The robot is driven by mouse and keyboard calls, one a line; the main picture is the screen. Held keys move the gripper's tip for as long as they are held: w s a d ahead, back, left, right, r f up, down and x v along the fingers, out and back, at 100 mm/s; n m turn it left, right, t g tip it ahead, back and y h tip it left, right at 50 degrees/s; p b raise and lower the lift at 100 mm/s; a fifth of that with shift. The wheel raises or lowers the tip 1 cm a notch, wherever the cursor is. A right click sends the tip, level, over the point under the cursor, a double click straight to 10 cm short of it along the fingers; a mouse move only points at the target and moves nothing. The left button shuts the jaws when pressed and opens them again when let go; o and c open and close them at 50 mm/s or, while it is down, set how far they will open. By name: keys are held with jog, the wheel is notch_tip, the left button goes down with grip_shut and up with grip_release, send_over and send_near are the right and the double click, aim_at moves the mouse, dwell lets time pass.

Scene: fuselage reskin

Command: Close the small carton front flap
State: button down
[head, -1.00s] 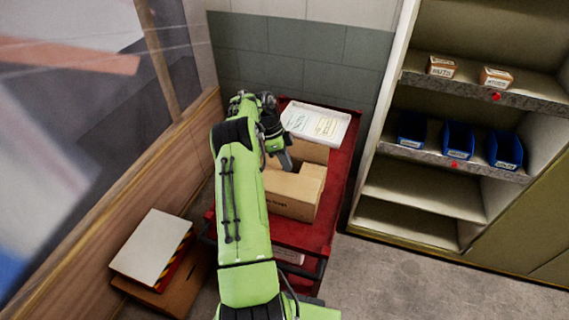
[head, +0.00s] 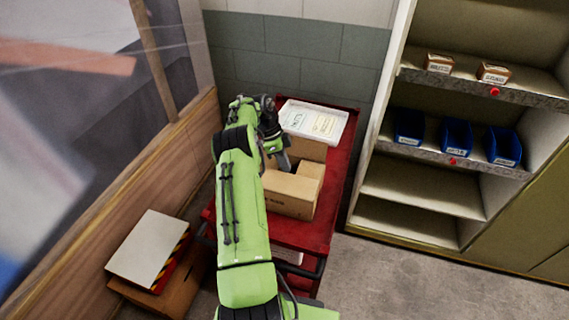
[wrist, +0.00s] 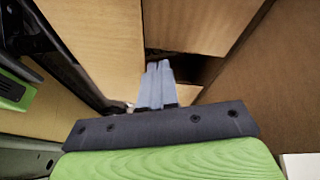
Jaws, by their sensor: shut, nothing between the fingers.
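The small carton (head: 287,205) is a light brown cardboard box on the red cart (head: 300,237). In the head view part of its top looks covered by a cardboard panel, with a raised part at the right. My gripper (head: 285,163) points down at the carton's far left side; I cannot tell in this view whether it touches. In the wrist view my gripper (wrist: 158,72) has its grey fingers together and empty, in front of a dark gap between cardboard panels. A light panel (wrist: 95,40) stands left and a darker one (wrist: 275,85) right. Which panel is the front flap is unclear.
Another carton (head: 309,149) stands behind, with a white tray of papers (head: 315,122) above it. Shelves with blue bins (head: 457,138) are at the right. A white board (head: 149,246) lies at lower left by the wooden wall. Grey floor is clear at lower right.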

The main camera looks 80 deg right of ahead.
jog(key=a+p+v, duration=0.2)
jog(key=p+v, duration=0.4)
jog(key=v, duration=0.8)
notch_tip(320, 180, up, 2)
jog(key=n+t+h+b, duration=0.45)
jog(key=n+b, duration=0.55)
jog(key=n, duration=0.5)
send_over(284, 175)
jog(key=a, duration=0.5)
jog(key=shift+n+h, duration=0.25)
jog(key=shift+n, duration=0.05)
jog(key=b+x, duration=0.1)
jog(key=x, duration=1.2)
jog(key=shift+f, duration=0.45)
